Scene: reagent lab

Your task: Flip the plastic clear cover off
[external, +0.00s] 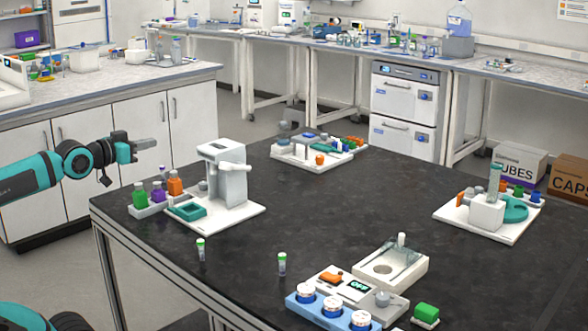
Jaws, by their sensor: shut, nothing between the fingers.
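My gripper (147,144) is at the left, raised in the air beyond the left edge of the black table, pointing right. Its fingers look together and empty. It is far from the clear cover (403,253), which appears as a see-through greyish piece on the white device (415,270) at the front right of the table. A round recess (382,269) shows in the device's top beside it. A small white upright peg (401,239) stands at its back. The cover's exact outline and tilt are hard to make out at this size.
A white machine (222,175) with coloured bottles stands at the table's left. The table's middle is clear.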

